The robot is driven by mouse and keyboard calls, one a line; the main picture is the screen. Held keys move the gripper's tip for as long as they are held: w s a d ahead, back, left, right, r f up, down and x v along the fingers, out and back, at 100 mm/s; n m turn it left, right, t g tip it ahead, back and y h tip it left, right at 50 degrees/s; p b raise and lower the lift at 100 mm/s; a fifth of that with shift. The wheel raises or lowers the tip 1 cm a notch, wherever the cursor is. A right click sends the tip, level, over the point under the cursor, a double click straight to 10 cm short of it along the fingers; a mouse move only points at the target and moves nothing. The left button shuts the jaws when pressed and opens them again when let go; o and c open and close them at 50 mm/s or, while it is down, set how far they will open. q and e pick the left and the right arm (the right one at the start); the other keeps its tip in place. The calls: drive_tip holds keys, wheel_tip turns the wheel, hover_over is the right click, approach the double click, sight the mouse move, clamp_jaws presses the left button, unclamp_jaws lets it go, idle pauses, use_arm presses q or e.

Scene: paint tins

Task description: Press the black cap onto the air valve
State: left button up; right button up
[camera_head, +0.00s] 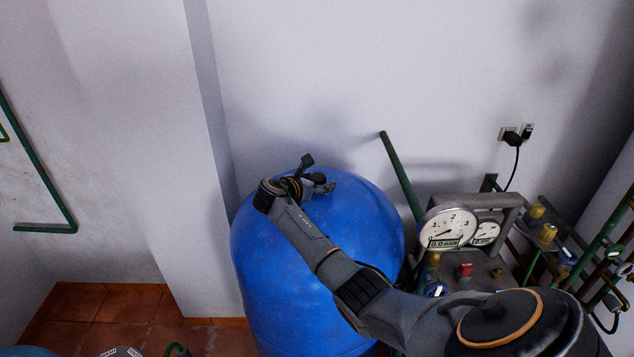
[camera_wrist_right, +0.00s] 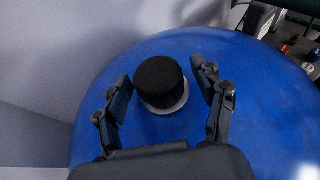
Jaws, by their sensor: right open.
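The black cap (camera_wrist_right: 157,80) is a short dark cylinder on top of the blue tank (camera_wrist_right: 262,95). A pale grey ring (camera_wrist_right: 170,108) shows beneath its lower edge; I cannot tell how far down the cap sits on the valve. My right gripper (camera_head: 316,173) is over the top of the blue tank (camera_head: 300,270) in the head view. In the right wrist view its open fingers stand on either side of the cap, with a gap on both sides. The cap is not clearly visible in the head view. My left gripper is out of view.
A large pressure gauge (camera_head: 449,228) and pipework stand right of the tank. A green pipe (camera_head: 402,178) slants up behind it. The wall (camera_head: 300,90) is close behind the tank. A tiled floor (camera_head: 120,308) lies at lower left.

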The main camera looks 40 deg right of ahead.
drive_tip(key=v, duration=1.2)
drive_tip(key=shift+f, duration=0.2)
